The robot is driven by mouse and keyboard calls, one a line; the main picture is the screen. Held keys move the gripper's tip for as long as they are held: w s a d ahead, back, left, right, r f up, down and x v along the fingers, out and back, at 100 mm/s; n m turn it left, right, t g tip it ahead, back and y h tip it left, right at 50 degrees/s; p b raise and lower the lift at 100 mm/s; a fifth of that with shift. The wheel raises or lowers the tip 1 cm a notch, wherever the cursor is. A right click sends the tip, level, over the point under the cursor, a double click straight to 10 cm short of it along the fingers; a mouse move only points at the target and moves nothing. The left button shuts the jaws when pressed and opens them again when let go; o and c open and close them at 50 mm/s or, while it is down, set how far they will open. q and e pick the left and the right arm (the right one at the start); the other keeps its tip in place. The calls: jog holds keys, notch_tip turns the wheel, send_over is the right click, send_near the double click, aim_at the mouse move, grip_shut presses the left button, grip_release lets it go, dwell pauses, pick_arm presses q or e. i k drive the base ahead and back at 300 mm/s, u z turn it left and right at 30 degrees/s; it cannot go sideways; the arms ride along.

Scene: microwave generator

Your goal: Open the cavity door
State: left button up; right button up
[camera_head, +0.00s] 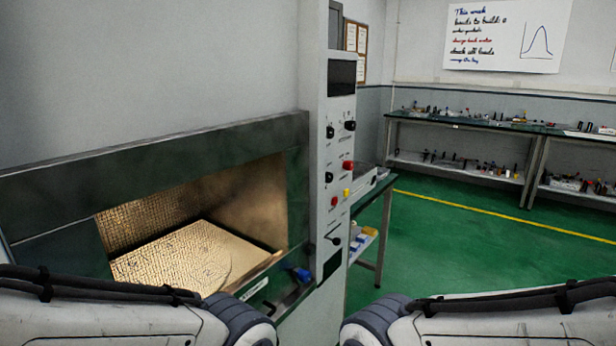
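The microwave cavity (190,262) shows at the left as a gold, mesh-patterned interior with a light, flat floor. No door panel is clearly visible across the opening, and I cannot tell the door's position. A small blue part (300,273) and a dark handle-like piece (287,298) sit at the frame's lower right corner. My two arms come in at the lower left and lower right. Neither gripper shows.
A grey control column (340,130) with knobs and red and yellow buttons stands right of the cavity. Behind it is a small green-topped table (374,190). Workbenches (470,124) with small items line the back wall. The green floor (440,235) at the right is clear.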

aim_at(48, 208)
jog(key=u, duration=1.3)
jog(key=k, duration=0.85)
jog(key=z, duration=0.65)
jog(key=i, duration=0.5)
jog(key=z, duration=0.05)
